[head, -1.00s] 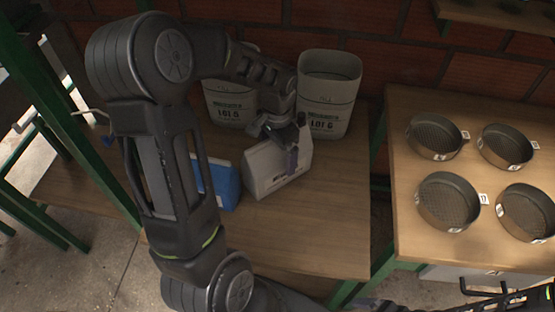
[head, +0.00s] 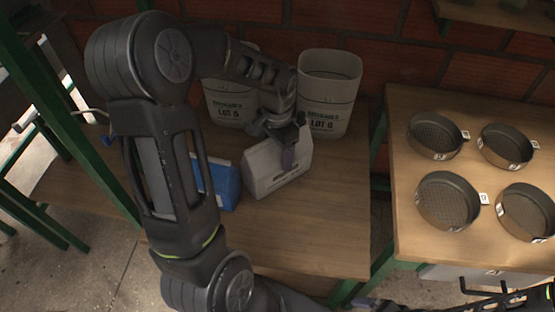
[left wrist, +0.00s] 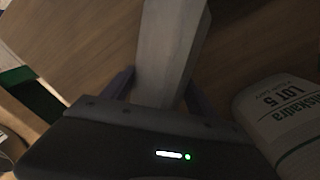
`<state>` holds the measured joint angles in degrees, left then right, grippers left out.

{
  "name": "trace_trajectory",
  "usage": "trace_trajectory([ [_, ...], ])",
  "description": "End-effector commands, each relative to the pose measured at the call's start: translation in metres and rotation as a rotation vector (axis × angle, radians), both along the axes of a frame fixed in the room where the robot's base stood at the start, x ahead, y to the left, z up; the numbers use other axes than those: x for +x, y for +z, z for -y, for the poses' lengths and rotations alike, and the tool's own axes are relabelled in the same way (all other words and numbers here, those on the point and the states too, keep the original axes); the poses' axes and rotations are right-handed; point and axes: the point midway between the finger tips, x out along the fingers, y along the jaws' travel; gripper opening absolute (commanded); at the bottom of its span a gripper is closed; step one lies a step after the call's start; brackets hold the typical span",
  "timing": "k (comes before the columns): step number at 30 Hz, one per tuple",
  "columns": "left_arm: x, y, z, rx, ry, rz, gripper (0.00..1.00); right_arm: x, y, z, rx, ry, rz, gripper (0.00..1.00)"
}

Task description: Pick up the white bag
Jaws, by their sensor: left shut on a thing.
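The white bag (head: 279,169) stands on the wooden table, in front of the two lot buckets and to the right of a blue bag. My left gripper (head: 290,150) reaches down over its top and is shut on it. In the left wrist view the bag's pale narrow top (left wrist: 168,50) lies between the two fingers, one on each side. I cannot tell whether the bag's bottom touches the table. My right gripper is not clearly in view; only dark parts show at the lower right edge of the head view.
The blue bag (head: 219,183) stands close left of the white bag. The LOT 5 bucket (head: 230,107) and the LOT 6 bucket (head: 328,95) stand behind. The wooden table (head: 330,215) is clear in front and to the right. Several round sieves (head: 447,200) rest on the right-hand table.

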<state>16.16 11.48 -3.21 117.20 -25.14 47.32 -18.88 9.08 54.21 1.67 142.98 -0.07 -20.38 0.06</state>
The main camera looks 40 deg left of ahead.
Motion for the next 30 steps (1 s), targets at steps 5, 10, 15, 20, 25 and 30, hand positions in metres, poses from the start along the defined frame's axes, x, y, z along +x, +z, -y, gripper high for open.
trace_trajectory([
  [5,-0.0001,-0.0001,0.0002,0.000,0.000,0.000,0.38,0.0000,0.0000,0.0000,0.000,0.000,0.000,0.94],
  [10,-0.0001,-0.0001,0.0003,-0.001,0.000,0.000,0.24,0.0000,0.0000,0.0000,0.000,0.000,0.000,0.94],
  [15,-0.0001,-0.0001,0.0003,-0.001,0.000,0.000,0.10,0.0000,0.0000,0.0000,0.000,0.000,0.000,0.94],
  [20,-0.0001,-0.0001,0.0003,-0.001,0.000,0.000,0.00,0.0000,0.0000,0.0000,0.000,0.000,0.000,0.94],
  [25,0.0005,0.0006,0.0002,0.000,0.000,0.001,0.00,0.0000,0.0001,-0.0001,0.000,0.000,0.000,0.94],
  [30,0.0006,0.0027,0.0002,0.001,0.000,0.001,0.00,0.0000,0.0001,-0.0001,0.000,0.000,0.000,0.94],
])
